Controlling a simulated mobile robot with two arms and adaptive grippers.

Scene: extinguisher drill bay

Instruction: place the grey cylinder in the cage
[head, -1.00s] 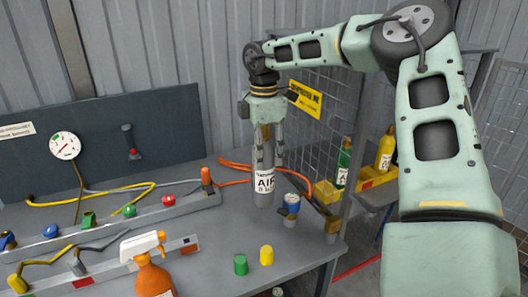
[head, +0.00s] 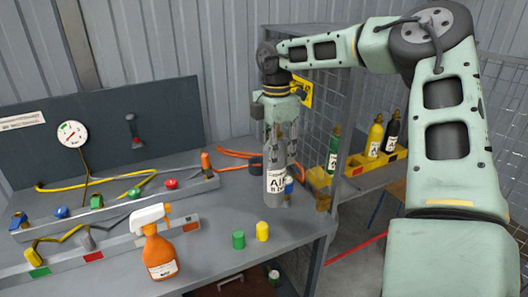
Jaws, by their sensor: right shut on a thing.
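My right gripper (head: 280,135) points down and is shut on the grey cylinder (head: 278,183), which has a white label reading AIR. The cylinder hangs upright near the right end of the grey bench; I cannot tell whether its bottom clears the bench top. The cage (head: 325,112), with wire mesh walls, stands to the right of the bench. Inside it, a green cylinder (head: 333,150), a yellow cylinder (head: 375,137) and a black cylinder (head: 392,133) stand by a yellow rack (head: 358,165). My left gripper is not in view.
The bench (head: 205,215) carries an orange spray bottle (head: 160,252), a green cap (head: 238,239) and a yellow cap (head: 262,231). A blue can (head: 289,186) is partly hidden behind the grey cylinder. An orange hose (head: 235,153) lies behind. A gauge (head: 72,134) is on the back panel.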

